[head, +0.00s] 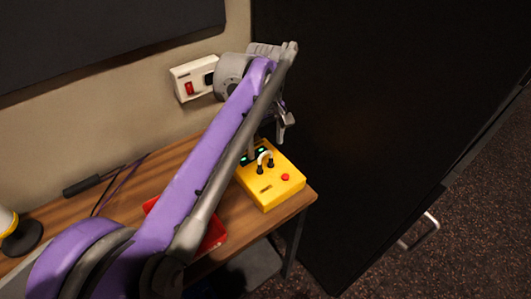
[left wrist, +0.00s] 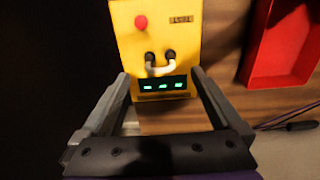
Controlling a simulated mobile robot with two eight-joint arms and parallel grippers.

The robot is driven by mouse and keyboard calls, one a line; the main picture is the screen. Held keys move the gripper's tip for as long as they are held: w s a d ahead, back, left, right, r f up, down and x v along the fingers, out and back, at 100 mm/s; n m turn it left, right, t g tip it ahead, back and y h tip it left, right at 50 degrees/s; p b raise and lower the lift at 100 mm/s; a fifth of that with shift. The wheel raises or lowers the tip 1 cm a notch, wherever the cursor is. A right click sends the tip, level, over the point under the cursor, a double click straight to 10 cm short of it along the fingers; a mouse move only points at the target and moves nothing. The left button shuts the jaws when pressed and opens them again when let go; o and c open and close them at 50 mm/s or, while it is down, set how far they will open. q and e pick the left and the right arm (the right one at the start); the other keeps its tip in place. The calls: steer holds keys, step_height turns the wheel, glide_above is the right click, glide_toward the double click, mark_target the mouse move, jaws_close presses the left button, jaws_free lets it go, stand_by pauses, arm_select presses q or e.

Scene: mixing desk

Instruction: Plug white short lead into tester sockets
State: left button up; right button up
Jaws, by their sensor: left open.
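The yellow tester (head: 275,186) stands on the wooden desk near its right end. It has a red button and a lit green display, and it also shows in the left wrist view (left wrist: 121,20). The white short lead (head: 264,154) arches over the tester's face, also in the left wrist view (left wrist: 160,71). Its two black ends (left wrist: 170,55) stand side by side at the sockets and look seated; their depth cannot be told. My left gripper (head: 286,128) is open above the tester's display side, its fingers apart from the lead. My right gripper is out of view.
A red tray (head: 212,238) lies on the desk, partly behind my left arm. A wall socket (head: 190,83) with a red switch is at the back. A tall black panel (head: 370,130) rises right of the desk. A dark tool and cable (head: 82,186) lie at left.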

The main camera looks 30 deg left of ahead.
arm_select(q)
steer(key=shift+r, duration=1.9)
steer(key=s+d+f+m+t+p, duration=0.1)
steer(key=s+d+f+m+p, duration=0.1)
steer(key=s+d+f+m, duration=0.1)
steer(key=s+d+f+m+t+p, duration=0.2)
steer(key=s+f+m, duration=0.3)
steer(key=s, duration=0.3)
steer(key=s+d+f+m+t+p, duration=0.2)
steer(key=s+d+f+m, duration=0.1)
steer(key=s+f+m, duration=0.2)
steer(key=shift+s+d, duration=0.4)
steer(key=shift+s, duration=0.05)
